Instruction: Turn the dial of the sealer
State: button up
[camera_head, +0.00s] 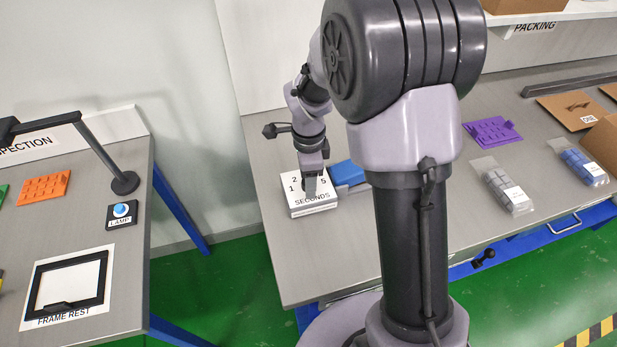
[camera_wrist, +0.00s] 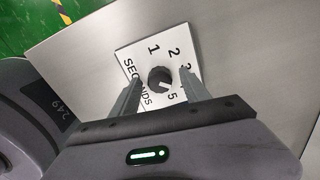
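The sealer's dial unit (camera_head: 314,207) is a white-topped box marked SECONDS with numbers around it, on the grey packing table. In the wrist view its white face (camera_wrist: 143,53) shows 1, 2, 3 and 5, partly covered by my fingers. The dark round dial knob (camera_wrist: 159,79) sits in the middle of the face, with a light pointer mark toward the 5. My gripper (camera_wrist: 157,82) is open above the face, one finger on each side of the knob, with gaps visible. In the head view my gripper (camera_head: 310,190) hides the knob.
A purple tray (camera_head: 492,131), clear packs (camera_head: 502,186) and cardboard (camera_head: 575,108) lie to the right on the packing table. The inspection table at left holds a lamp button (camera_head: 121,210) and a frame rest (camera_head: 68,285). Bare tabletop lies left of the box.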

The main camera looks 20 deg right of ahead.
notch_tip(320, 180, up, 17)
jog(key=p, duration=0.6)
jog(key=shift+r, duration=0.2)
